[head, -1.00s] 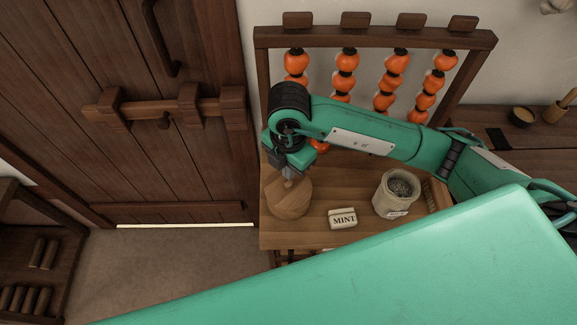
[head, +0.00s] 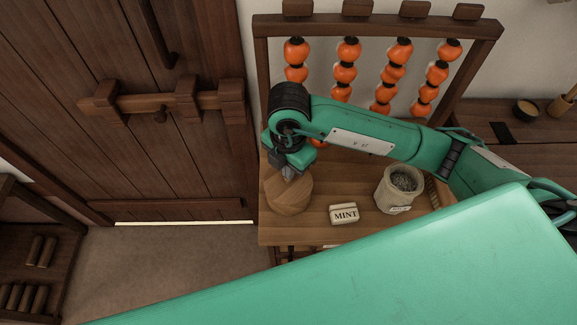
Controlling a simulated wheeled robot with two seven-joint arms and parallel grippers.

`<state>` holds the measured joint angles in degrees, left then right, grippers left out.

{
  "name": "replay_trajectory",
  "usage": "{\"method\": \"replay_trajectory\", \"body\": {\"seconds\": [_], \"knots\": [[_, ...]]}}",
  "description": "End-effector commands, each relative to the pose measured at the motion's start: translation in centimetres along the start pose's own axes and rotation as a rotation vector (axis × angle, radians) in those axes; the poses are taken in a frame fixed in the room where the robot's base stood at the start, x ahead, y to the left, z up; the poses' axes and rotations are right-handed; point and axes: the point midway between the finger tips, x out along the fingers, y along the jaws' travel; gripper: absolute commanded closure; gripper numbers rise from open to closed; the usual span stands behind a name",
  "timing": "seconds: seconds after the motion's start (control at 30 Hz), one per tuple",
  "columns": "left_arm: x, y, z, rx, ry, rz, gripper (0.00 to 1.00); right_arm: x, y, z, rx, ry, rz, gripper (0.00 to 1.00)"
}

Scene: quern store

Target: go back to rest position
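My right arm reaches in from the right over the wooden table (head: 300,233). My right gripper (head: 290,174) points down at the top of a round wooden object (head: 289,196) on the table's left end. Its fingertips are small and partly hidden by the wrist, so I cannot tell whether they are open or shut, or whether they touch the wood. My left gripper is not in view. A large green surface of my own body fills the lower right.
A MINT block (head: 344,214) and a pale pot (head: 399,190) with dark contents stand on the table. Behind, orange fruit strings (head: 345,72) hang from a wooden rack (head: 375,24). A barred door (head: 150,150) stands left; a low shelf (head: 30,260) is lower left. Floor between is clear.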

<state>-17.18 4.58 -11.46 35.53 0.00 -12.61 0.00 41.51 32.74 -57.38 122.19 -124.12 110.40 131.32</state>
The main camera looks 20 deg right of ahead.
Motion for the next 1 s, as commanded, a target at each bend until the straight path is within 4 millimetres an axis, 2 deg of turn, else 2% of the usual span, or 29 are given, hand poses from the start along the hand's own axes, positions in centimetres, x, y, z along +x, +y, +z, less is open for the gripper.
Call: {"method": "replay_trajectory", "body": {"seconds": [0.37, 1.0], "knots": [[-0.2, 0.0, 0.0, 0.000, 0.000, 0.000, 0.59, -0.2, -0.1, 0.0, 0.000, 0.000, -0.003, 1.00], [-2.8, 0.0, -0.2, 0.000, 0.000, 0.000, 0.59, -4.0, 0.0, 0.0, 0.000, 0.000, -0.001, 1.00]]}}
